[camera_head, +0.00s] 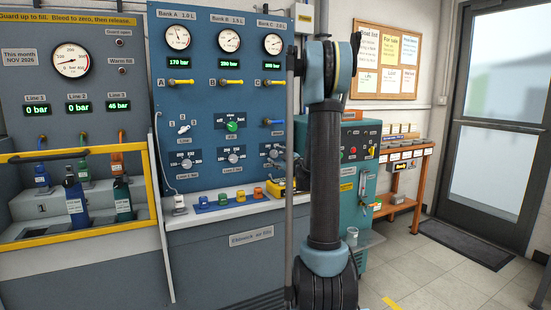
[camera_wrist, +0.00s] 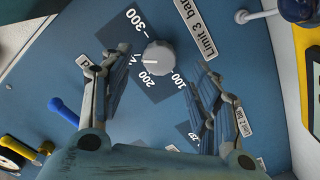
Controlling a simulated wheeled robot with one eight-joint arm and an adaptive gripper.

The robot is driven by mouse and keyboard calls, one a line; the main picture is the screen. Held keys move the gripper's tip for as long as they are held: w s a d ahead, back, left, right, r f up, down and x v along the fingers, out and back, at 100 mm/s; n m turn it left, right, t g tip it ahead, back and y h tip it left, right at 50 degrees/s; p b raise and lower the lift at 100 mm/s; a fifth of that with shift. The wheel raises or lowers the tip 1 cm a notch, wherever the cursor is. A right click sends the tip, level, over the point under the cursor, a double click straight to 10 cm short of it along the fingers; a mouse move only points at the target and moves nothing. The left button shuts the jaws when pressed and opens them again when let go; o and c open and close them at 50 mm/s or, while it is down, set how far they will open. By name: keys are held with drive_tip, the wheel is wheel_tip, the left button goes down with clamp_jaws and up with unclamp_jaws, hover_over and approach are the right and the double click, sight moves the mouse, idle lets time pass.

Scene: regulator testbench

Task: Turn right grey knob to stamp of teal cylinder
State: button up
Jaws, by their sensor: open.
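The right grey knob (camera_wrist: 158,57) sits on its dial by the "Limit 3 bar" label. A white mark on it points left in the wrist view, between the 200 and 300 figures. The same knob (camera_head: 273,155) shows on the blue panel in the head view. My gripper (camera_wrist: 160,70) is open, one finger on each side of the knob, with no clear contact. In the head view my arm hides the gripper. A dark teal cylinder (camera_head: 122,190) stands at the right in the yellow-railed bay; its white stamp label (camera_head: 124,205) is too small to read.
Two more grey knobs (camera_head: 186,165) (camera_head: 234,158) sit to the left, with a green selector (camera_head: 232,127) above. Blue (camera_head: 274,122) and yellow (camera_head: 275,83) levers are close by. A shelf with coloured blocks (camera_head: 231,199) lies below.

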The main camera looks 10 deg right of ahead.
sight(274, 154)
drive_tip(key=shift+x, duration=2.35)
drive_tip(key=c, duration=1.1)
